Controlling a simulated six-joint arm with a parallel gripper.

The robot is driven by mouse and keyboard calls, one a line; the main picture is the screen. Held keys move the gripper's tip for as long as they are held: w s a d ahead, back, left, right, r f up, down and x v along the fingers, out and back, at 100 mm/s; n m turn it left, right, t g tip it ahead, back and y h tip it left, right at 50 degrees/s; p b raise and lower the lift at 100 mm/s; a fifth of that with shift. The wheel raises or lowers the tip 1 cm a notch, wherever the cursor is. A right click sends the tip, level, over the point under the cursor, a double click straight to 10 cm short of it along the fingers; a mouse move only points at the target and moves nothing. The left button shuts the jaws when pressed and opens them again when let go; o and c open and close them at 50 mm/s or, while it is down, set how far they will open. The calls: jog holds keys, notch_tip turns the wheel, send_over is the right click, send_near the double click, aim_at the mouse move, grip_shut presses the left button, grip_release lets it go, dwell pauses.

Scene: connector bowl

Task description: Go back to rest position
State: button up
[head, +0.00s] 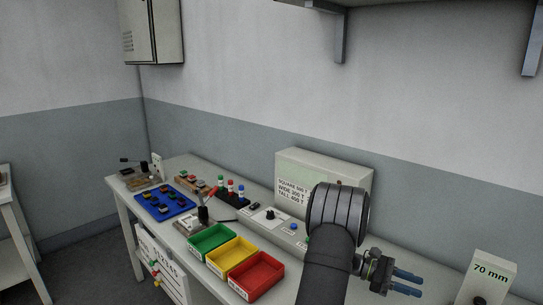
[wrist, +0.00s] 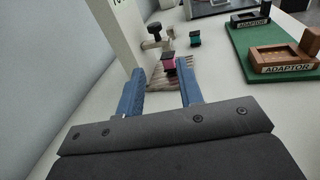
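My gripper (head: 417,286) hangs at the right of the head view, over the right part of the bench, with its blue fingers pointing right. In the wrist view the two blue fingers (wrist: 160,70) are apart, with a clear gap between them, and nothing is held. A small magenta piece with a dark top (wrist: 169,65) shows in line with the gap, beyond the fingertips, by a striped pad (wrist: 185,74). The gripper does not appear to touch anything.
A white "70 mm" block (head: 492,275) stands right of the gripper. Green (head: 190,240), yellow (head: 257,262) and red (head: 281,270) bins and a blue tray (head: 149,207) lie left.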

jog(key=s+d+r+m+t+y, duration=0.2)
jog(key=s+r+m+y, duration=0.3)
jog(key=m, duration=0.3)
jog(key=s+d+r+m+t+y, duration=0.3)
jog(key=s+r+m+t+y, duration=0.1)
jog(key=r+m, duration=0.4)
jog(key=shift+s+m+t+y, duration=0.3)
jog(key=shift+s+t+y, duration=0.1)
jog(key=shift+y, duration=0.5)
jog(key=o, duration=0.4)
jog(key=shift+r, duration=0.15)
jog(key=shift+c, duration=0.2)
jog(key=o, duration=1.1)
notch_tip(320, 180, up, 9)
jog(key=m+t, duration=0.3)
jog(key=shift+s+d+m, duration=0.25)
jog(key=shift+s+m, duration=0.05)
jog(key=shift+s, duration=0.1)
jog(key=x, duration=0.9)
jog(key=shift+w+d+t, duration=0.3)
jog(key=shift+w+t, duration=0.1)
jog(key=shift+r, duration=0.15)
